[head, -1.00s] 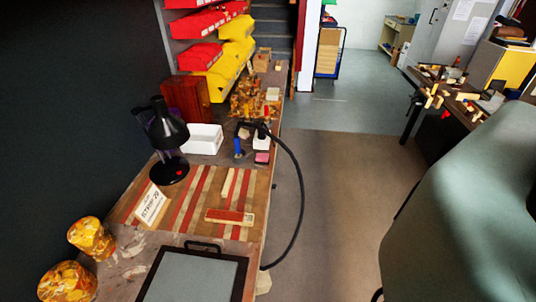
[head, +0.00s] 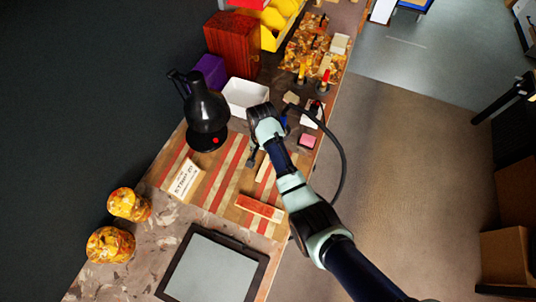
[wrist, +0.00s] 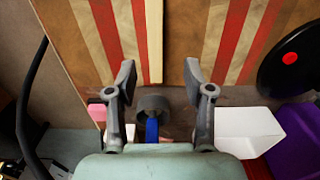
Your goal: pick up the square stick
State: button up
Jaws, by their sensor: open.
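The square stick, a long pale wooden strip, lies on the striped board. In the wrist view the stick (wrist: 154,40) runs down from the top edge, its near end between and beyond my fingertips. In the head view part of the stick (head: 264,167) shows beside my gripper (head: 252,160). My gripper is open, with its two fingers on either side of the stick's line in the wrist view (wrist: 160,77). Nothing is held. I cannot tell the exact height of the fingertips above the stick.
The striped board (head: 200,190) carries a red block (head: 259,208) and a label card (head: 184,179). A blue-handled tool (wrist: 152,130) lies below the fingers in the wrist view. A black cable (head: 338,160) loops off the bench's right side.

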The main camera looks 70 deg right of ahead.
aim_at(265, 164)
jog(key=shift+s+d+f, duration=0.1)
jog(key=shift+s+d, duration=0.1)
jog(key=shift+s, duration=0.25)
jog(key=shift+w+a+f+b, duration=0.1)
jog(key=shift+f+b, duration=0.65)
jog(key=shift+f, duration=1.25)
jog(key=shift+w+a+f+b, duration=0.1)
jog(key=shift+f+b, duration=0.65)
jog(key=shift+f, duration=1.25)
grip_shut()
jog(key=shift+r, duration=0.15)
notch_tip(265, 164, up, 20)
jog(key=p, duration=0.6)
